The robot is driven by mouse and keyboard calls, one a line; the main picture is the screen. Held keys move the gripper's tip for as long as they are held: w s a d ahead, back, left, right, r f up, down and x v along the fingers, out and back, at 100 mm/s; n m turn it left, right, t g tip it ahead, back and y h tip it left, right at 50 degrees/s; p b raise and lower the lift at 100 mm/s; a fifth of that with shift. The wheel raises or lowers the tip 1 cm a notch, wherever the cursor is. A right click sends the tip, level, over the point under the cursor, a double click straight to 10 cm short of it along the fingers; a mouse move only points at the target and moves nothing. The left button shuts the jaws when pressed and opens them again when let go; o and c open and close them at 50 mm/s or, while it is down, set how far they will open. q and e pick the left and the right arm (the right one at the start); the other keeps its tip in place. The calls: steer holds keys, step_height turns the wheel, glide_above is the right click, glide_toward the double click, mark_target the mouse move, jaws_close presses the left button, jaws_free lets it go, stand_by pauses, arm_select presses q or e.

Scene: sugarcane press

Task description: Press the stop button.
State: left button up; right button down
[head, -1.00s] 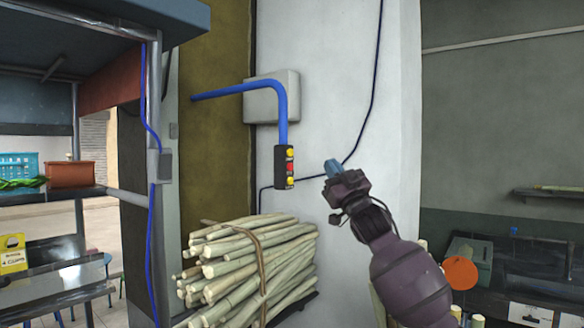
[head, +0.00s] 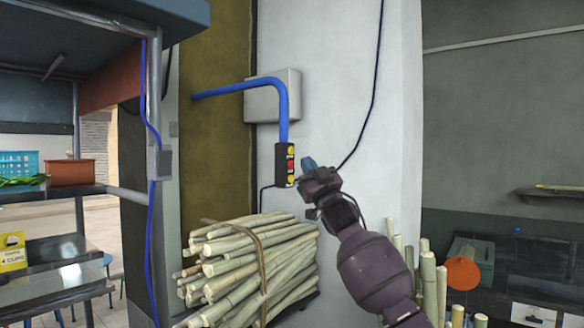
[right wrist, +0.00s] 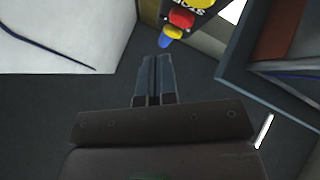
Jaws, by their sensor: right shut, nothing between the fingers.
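The control box (head: 279,166) is a small black pendant hanging from a blue pipe, with a red stop button (head: 291,164) between two yellow ones. My right gripper (head: 308,163) is shut and empty, just right of the box, its fingers pointing up and left. In the right wrist view the red button (right wrist: 182,19) and a yellow button (right wrist: 173,32) lie just beyond the shut fingertips (right wrist: 164,62). "STOP" lettering shows beside the red button. The fingertips look close to the box; I cannot tell whether they touch it. My left gripper is not in view.
A tied bundle of sugarcane (head: 245,265) lies below the box. A grey wall box (head: 272,97) and the blue pipe (head: 240,87) are above. A blue-grey stall frame (head: 152,200) stands at left. More cane (head: 428,285) stands upright at right.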

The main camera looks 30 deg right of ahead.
steer(key=shift+w+a, duration=0.3)
steer(key=shift+w, duration=0.25)
steer(key=shift+w, duration=0.15)
stand_by(1.7)
steer(key=shift+w+a, duration=0.15)
steer(key=shift+w, duration=0.1)
steer(key=shift+w+a, duration=0.15)
steer(key=shift+w, duration=0.25)
stand_by(1.0)
steer(key=shift+s, duration=0.1)
steer(key=shift+s+d+p, duration=0.35)
steer(key=shift+s+p, duration=0.05)
steer(key=shift+s, duration=0.3)
steer(key=shift+s, duration=0.1)
steer(key=s, duration=0.1)
steer(key=s+d, duration=0.1)
steer(key=s, duration=0.1)
steer(key=s+d, duration=0.1)
steer(key=shift+s, duration=0.2)
stand_by(0.4)
